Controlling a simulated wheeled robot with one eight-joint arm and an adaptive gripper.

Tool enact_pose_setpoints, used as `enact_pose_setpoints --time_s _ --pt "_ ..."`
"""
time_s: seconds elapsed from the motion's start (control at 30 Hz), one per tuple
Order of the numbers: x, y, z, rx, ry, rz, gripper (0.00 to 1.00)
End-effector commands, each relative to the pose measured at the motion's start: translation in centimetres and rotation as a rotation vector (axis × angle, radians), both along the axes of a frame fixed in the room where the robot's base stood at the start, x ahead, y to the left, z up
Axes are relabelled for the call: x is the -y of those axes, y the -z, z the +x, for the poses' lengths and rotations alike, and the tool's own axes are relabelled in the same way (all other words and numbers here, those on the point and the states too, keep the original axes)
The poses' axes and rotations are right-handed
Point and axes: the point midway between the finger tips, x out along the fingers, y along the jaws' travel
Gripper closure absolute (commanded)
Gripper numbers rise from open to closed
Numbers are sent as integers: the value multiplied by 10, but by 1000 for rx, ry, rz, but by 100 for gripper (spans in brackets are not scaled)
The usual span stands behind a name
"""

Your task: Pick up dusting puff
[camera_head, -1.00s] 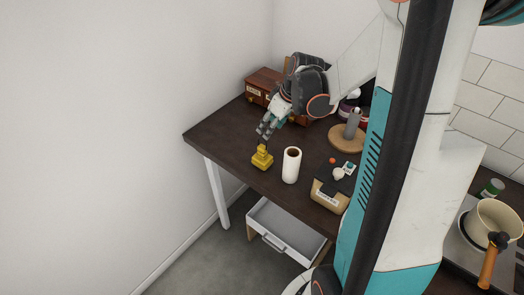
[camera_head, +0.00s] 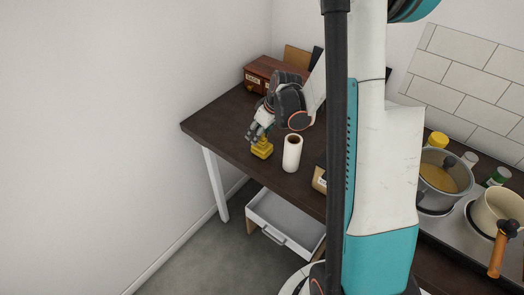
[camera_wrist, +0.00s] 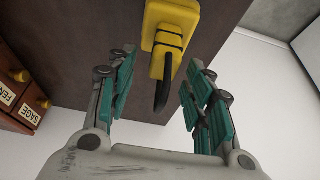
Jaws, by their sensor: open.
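The dusting puff, a yellow block-like thing with a black loop (camera_wrist: 170,28), stands on the dark table near its front edge. It shows in the head view (camera_head: 262,149), just below and right of my fingertips. My gripper (camera_head: 252,138) is open and empty, reaching down beside the puff. In the wrist view the puff is ahead between my two teal-padded fingers (camera_wrist: 161,62), with its black loop pointing back toward my palm. I cannot tell whether a finger touches it.
A white paper roll (camera_head: 292,154) stands right of the puff. A wooden drawer box (camera_head: 270,75) with labels is at the back. An open white drawer (camera_head: 285,225) juts out below the dark table (camera_head: 222,115). Pots (camera_head: 445,178) stand on a stove at the right.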

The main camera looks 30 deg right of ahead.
Motion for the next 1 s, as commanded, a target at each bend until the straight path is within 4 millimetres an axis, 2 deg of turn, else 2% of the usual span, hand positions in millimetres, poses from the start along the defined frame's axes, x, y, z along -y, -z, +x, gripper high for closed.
enact_pose_setpoints --time_s 0.07,0.27,0.47,0.5,0.83,1.0 --pt "-1 7 3 0 0 0 53" --pt "-1 6 2 0 0 0 53" --pt "-1 6 2 0 0 0 96" --pt "-1 6 2 0 0 0 100" --pt "-1 5 2 0 0 0 100" --pt "-1 -5 2 0 0 0 100"
